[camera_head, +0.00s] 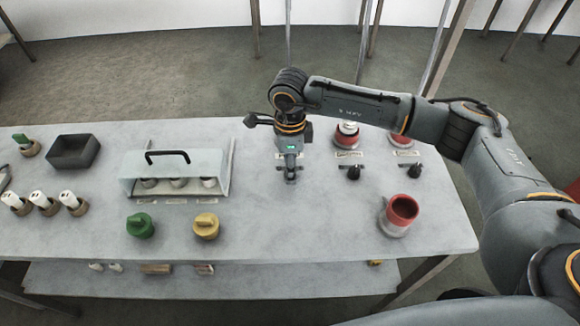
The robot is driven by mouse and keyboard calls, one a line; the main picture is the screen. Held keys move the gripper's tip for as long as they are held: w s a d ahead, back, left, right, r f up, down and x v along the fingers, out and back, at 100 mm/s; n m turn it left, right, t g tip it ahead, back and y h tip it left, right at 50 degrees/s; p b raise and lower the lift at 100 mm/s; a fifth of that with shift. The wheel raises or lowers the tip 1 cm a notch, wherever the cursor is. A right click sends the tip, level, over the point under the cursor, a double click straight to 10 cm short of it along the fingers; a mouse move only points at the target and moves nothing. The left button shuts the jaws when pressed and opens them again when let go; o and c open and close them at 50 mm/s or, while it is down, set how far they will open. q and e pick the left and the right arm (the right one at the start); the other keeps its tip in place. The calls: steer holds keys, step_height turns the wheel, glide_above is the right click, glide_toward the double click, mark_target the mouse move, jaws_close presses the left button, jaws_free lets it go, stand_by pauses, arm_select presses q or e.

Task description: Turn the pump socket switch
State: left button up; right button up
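Several black rotary switches stand in a row on the right half of the grey table. The middle switch (353,171) and the right switch (414,171) show clearly, each with a small label behind it. Their lettering is too small to read, so I cannot tell which is the pump's. My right gripper (290,174) points straight down at the left end of this row, over a small plate. Its fingers look close together, but whether they grip a switch there is hidden. My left gripper is not in view.
Red-and-white fittings (347,133) stand behind the switches, partly hidden by my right arm. A red cup-like part (398,215) stands at the front right. A covered box (176,165), a green knob (140,226) and a yellow knob (206,226) are left of the gripper.

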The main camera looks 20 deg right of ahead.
step_height(320, 180, up, 11)
steer(key=shift+f, duration=0.15)
stand_by(0.6)
